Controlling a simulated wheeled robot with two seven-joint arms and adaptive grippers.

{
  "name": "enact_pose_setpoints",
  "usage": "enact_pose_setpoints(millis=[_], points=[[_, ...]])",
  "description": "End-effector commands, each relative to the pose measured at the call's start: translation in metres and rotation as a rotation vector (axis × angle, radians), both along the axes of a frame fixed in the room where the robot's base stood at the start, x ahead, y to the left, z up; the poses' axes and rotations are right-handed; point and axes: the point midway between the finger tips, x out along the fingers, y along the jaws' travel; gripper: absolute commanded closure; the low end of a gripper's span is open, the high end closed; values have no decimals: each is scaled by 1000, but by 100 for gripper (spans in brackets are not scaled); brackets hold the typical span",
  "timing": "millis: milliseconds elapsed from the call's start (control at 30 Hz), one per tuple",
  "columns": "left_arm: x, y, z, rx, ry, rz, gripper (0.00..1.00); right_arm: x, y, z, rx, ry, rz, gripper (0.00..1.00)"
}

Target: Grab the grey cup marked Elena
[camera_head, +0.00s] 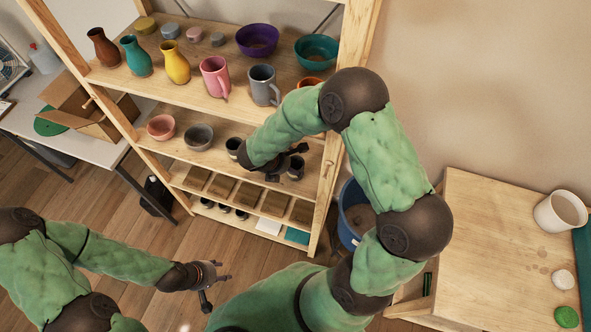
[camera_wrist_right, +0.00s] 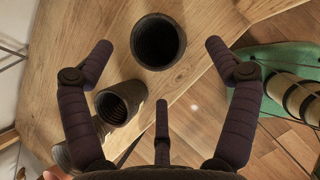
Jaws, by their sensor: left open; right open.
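No name such as Elena is readable on any cup. A grey mug (camera_head: 262,86) stands on the upper shelf of the wooden rack. Dark cups stand on the shelf below, one left (camera_head: 234,147) and one right (camera_head: 295,168) of my right gripper (camera_head: 287,162). In the right wrist view, one dark cup (camera_wrist_right: 158,42) is ahead, between the spread fingers of my right gripper (camera_wrist_right: 158,55), and not gripped. A second dark cup (camera_wrist_right: 121,102) is beside the left finger. My left gripper (camera_head: 218,280) is open and empty above the floor, far from the rack.
The wooden rack (camera_head: 150,90) holds vases, bowls and a pink mug (camera_head: 214,77) above. A pink bowl (camera_head: 161,127) and grey bowl (camera_head: 198,137) share the lower shelf. A blue bucket (camera_head: 352,195) stands right of the rack. A wooden table (camera_head: 490,240) is at right.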

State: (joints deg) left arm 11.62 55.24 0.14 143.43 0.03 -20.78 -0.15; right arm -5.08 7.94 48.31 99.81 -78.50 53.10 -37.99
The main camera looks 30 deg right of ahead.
Motion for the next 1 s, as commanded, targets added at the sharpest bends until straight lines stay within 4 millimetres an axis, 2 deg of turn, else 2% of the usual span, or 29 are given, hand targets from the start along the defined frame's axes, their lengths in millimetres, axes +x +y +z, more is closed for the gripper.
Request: enact_pose_setpoints(millis=[367, 667, 767, 900, 1000], points=[[0, 0, -9, 0, -1, 0, 53, 9, -26, -38, 0, 2, -2, 12], [0, 0, -9, 0, 0, 0, 53, 10, -28, -41, 1, 0, 0, 12], [0, 0, -9, 0, 0, 0, 53, 10, -28, -41, 1, 0, 0, 34], [0, 0, -9, 0, 0, 0, 53, 10, -28, -41, 1, 0, 0, 74], [0, 0, -9, 0, -1, 0, 53, 10, -28, -40, 1, 0, -1, 76]])
